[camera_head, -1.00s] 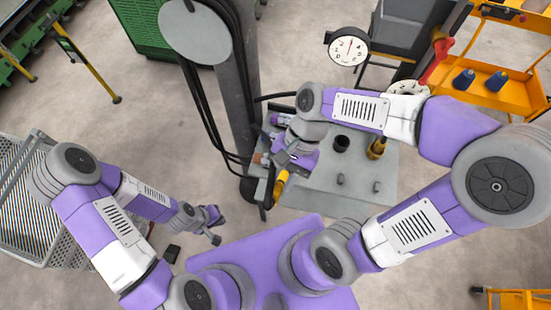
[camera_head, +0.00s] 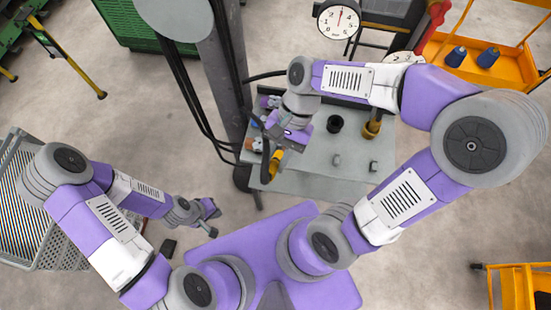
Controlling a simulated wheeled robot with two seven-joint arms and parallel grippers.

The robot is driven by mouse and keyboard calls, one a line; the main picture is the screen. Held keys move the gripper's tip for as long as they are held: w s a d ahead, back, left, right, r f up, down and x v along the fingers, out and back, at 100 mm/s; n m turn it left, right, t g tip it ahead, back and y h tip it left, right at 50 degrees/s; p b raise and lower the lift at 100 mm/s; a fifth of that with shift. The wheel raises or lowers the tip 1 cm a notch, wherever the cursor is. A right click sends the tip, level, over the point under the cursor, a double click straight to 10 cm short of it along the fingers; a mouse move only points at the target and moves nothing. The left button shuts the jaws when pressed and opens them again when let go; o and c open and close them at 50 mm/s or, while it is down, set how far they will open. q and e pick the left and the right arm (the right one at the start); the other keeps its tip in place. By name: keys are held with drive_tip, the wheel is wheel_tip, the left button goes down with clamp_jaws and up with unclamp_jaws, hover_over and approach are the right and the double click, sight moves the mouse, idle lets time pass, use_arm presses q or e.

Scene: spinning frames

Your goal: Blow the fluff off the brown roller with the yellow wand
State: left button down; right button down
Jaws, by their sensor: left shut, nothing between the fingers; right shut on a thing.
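The yellow wand (camera_head: 274,165) shows as a short yellow piece below my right gripper (camera_head: 272,142), which is shut on it above the left part of the grey bench (camera_head: 310,180). A dark hose-like strip runs beside the wand. A small orange-brown piece (camera_head: 251,145), apparently the brown roller, sits at the bench's left edge, just left of my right gripper. Pale bits lie near it, but I cannot tell whether they are fluff. My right gripper and wrist hide part of this area. My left gripper (camera_head: 214,208) is shut and empty, low over the floor left of the bench.
A grey post (camera_head: 225,80) with black cables stands at the bench's left back. A black fitting (camera_head: 335,124) and a brass fitting (camera_head: 372,129) stand on the bench. A dial (camera_head: 339,20) and an orange cart (camera_head: 500,50) are behind. A wire basket (camera_head: 30,220) stands at left.

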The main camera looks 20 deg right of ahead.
sight(277, 158)
drive_tip(key=shift+w+d+f+b, duration=0.25)
drive_tip(key=shift+w+f+b, duration=0.1)
drive_tip(key=shift+f+b, duration=0.3)
drive_tip(key=shift+w+d+f+b, duration=0.2)
drive_tip(key=shift+w+f+b, duration=0.2)
drive_tip(key=shift+f+b, duration=0.2)
drive_tip(key=shift+w+d+f+b, duration=0.25)
drive_tip(key=shift+w+f+b, duration=0.1)
drive_tip(key=shift+f+b, duration=0.3)
drive_tip(key=shift+w+a, duration=2.8)
drive_tip(key=shift+a, duration=1.4)
drive_tip(key=s+a+r+p, duration=0.3)
drive_tip(key=r+p, duration=0.3)
drive_tip(key=r, duration=0.2)
drive_tip(key=shift+s, duration=0.75)
drive_tip(key=shift+f, duration=0.15)
